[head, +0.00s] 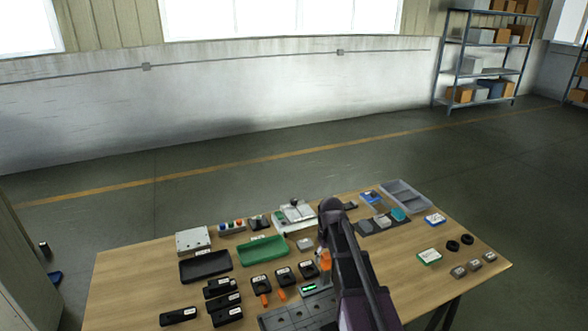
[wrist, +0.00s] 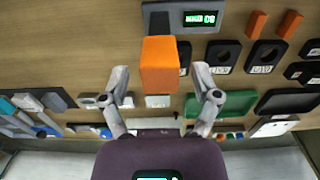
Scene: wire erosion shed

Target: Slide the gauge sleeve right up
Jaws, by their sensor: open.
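An orange block (wrist: 160,63), which looks like the gauge sleeve, stands tall toward the camera in the wrist view, with its end face nearest. It also shows in the head view (head: 326,258), partly behind my arm. A grey gauge base with a lit green display (wrist: 200,18) is beside it; the display also shows in the head view (head: 308,288). My gripper (wrist: 160,72) is open, with one finger on each side of the orange block in the picture and gaps between. I cannot tell how far the fingertips are from it in depth. No contact shows.
Black holed blocks (head: 283,275) and loose orange pegs (head: 264,300) lie left of the gauge. A green tray (head: 262,252) and a black tray (head: 205,266) are farther left. A dark grey fixture plate (head: 290,318) is in front. Bare wood (head: 400,285) is at right.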

